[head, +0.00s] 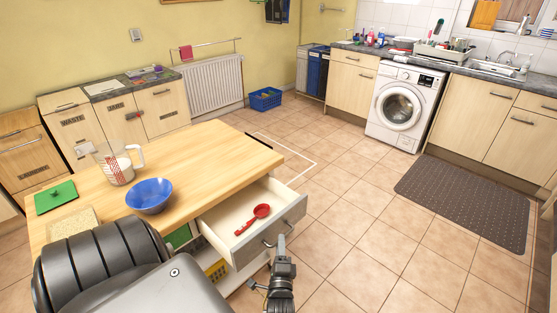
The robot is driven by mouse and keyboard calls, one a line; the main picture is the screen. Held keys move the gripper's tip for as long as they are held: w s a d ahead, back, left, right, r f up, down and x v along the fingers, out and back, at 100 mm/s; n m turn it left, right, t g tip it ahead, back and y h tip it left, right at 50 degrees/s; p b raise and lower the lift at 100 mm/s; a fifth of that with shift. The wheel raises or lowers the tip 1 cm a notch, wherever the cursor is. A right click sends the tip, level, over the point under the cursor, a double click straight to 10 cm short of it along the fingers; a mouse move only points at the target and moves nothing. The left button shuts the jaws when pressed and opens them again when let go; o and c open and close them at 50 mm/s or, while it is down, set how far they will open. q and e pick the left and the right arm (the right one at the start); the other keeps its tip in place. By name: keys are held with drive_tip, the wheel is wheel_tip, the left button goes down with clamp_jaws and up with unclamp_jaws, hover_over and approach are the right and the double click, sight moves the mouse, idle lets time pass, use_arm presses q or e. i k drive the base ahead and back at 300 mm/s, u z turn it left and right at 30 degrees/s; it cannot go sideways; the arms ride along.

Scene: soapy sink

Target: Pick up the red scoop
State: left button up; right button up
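The red scoop (254,219) lies in the open drawer (223,221) of the wooden island, its round bowl towards the right and its handle towards the lower left. Nothing covers it. My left gripper (281,244) is just in front of the drawer, its fingers pointing up at the drawer's handle, nearer to me than the scoop and apart from it. From this angle the fingers overlap, so I cannot tell whether they are open, shut or around the handle. My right gripper is not in view.
A yellow basket (217,270) sits below the drawer. The tiled floor to the right is clear up to a dark mat (465,200).

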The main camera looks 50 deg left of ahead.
sight(261, 211)
drive_tip(key=u, duration=0.05)
drive_tip(key=k, duration=0.95)
drive_tip(key=z, duration=0.05)
